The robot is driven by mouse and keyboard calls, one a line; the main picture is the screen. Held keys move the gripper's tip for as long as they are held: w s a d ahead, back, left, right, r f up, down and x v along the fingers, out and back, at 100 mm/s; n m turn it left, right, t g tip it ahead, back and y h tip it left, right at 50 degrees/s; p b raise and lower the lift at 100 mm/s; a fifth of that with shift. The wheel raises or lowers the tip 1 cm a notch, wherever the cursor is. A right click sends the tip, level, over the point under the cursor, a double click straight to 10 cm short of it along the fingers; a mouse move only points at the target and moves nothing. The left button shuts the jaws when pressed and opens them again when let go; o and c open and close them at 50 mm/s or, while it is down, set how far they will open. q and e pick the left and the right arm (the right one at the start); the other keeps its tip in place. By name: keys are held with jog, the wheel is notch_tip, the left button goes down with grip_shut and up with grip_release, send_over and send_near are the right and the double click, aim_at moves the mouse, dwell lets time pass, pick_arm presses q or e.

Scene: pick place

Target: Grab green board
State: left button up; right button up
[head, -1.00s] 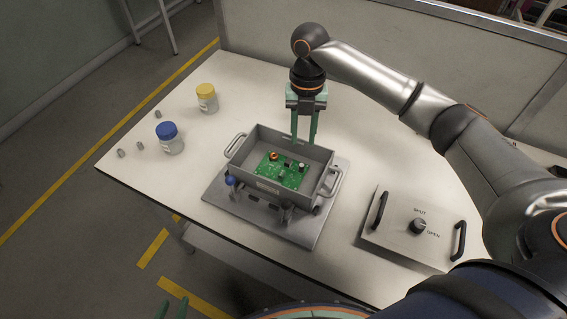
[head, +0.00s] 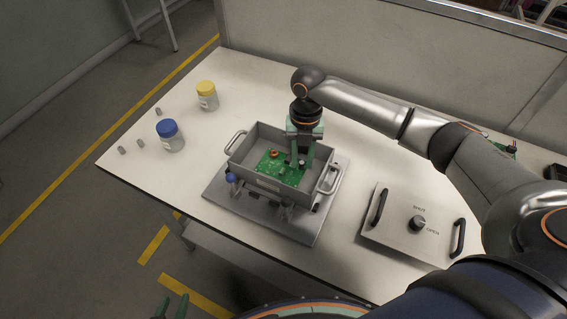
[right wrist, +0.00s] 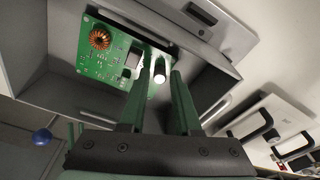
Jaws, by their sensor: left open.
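The green board (head: 268,164) lies inside a grey open box, with a copper coil and several parts on its top. In the right wrist view the board (right wrist: 98,63) fills the upper left. My right gripper (head: 301,164) points down into the box at the board's right end. In the right wrist view its fingers (right wrist: 167,70) stand apart, with a white round part of the board seen between the tips. I cannot tell whether the tips touch the board. My left gripper (head: 171,308) is open and empty at the bottom edge, away from the table.
The grey box (head: 248,174) has side handles and stands on a metal plate (head: 226,213). A handled lid with a knob (head: 390,228) lies to the right. A blue-capped jar (head: 170,139) and a yellow-capped jar (head: 207,97) stand left, near small grey pieces. The table's back is clear.

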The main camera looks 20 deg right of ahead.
grip_shut()
jog(key=shift+r, duration=0.2)
dwell(0.3)
